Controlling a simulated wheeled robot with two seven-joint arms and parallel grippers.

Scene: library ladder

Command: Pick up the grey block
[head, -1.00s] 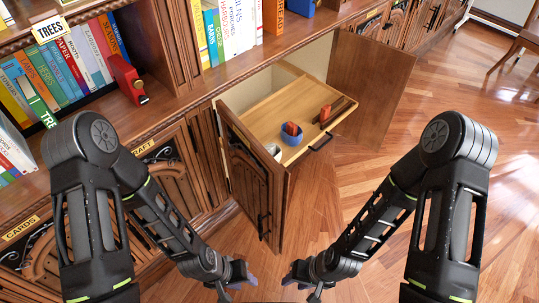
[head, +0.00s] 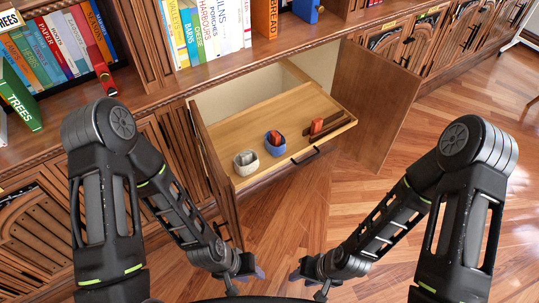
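A small grey block (head: 246,157) sits in a pale whitish bowl (head: 245,170) at the left front of a pulled-out wooden shelf (head: 225,142) in the open cabinet. My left gripper (head: 247,280) is below and in front of the shelf, apart from the bowl, with its fingers spread and nothing seen between them. My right gripper (head: 307,283) is to its right at a similar height, also spread and empty. The bowl's wall hides the lower part of the block.
A blue bowl (head: 275,149) with a red block stands right of the pale bowl. A brown holder with a red item (head: 316,126) lies farther right. Open cabinet doors flank the shelf, left (head: 207,165) and right (head: 382,110). Bookshelves rise behind; the floor in front is clear.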

